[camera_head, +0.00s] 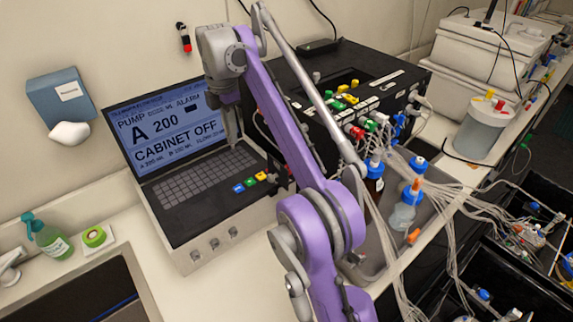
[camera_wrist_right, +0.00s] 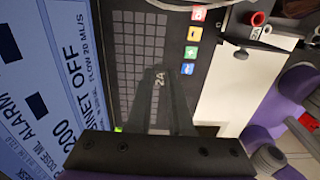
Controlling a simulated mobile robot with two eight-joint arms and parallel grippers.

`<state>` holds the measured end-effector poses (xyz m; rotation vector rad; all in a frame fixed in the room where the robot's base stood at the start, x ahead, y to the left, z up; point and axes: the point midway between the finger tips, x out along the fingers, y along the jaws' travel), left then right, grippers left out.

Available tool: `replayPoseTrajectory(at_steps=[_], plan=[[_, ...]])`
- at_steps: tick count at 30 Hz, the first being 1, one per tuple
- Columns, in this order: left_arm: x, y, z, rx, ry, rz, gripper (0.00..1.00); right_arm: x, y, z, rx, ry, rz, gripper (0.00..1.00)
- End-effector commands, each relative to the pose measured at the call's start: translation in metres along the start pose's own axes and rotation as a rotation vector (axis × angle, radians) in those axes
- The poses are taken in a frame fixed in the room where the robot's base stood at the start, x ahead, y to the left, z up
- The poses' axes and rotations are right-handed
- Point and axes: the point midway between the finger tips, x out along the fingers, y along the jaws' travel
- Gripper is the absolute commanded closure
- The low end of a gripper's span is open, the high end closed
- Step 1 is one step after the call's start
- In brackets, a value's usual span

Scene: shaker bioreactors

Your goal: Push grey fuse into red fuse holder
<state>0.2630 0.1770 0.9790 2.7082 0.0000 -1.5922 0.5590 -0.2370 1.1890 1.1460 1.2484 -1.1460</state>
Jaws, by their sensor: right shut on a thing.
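My right gripper (camera_head: 231,128) hangs over the keyboard of the control unit, fingers pointing down. In the right wrist view its dark fingers (camera_wrist_right: 160,98) converge and are shut on a small grey piece marked 2A, which I take to be the grey fuse (camera_wrist_right: 160,77); its outline blends with the fingers. The red fuse holder (camera_wrist_right: 258,18) shows at the upper right of the wrist view, a red ring with a dark centre beside a 2A label. The fuse is well apart from it. In the head view my purple arm seems to hide the holder. My left gripper is not in view.
The control unit has a raised screen (camera_head: 165,125), a keyboard (camera_head: 205,183) and coloured buttons (camera_head: 250,182). A black box (camera_head: 345,85) with coloured connectors stands behind. Bottles (camera_head: 403,210) and many tubes crowd the right. A green bottle (camera_head: 50,240) stands at the left by the sink.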

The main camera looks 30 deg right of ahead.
Motion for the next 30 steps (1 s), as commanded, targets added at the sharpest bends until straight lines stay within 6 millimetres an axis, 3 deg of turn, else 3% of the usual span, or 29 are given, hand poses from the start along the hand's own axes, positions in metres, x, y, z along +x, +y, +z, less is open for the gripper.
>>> replayPoseTrajectory(at_steps=[8,21,30], plan=[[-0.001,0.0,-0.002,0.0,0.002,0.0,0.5,-0.004,-0.006,0.006,0.081,0.0,0.0,1.0],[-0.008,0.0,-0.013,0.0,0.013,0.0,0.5,-0.027,-0.064,0.05,0.811,-0.002,0.001,1.0],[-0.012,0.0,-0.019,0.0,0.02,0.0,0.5,-0.034,-0.104,0.069,1.259,-0.001,0.0,1.0]])
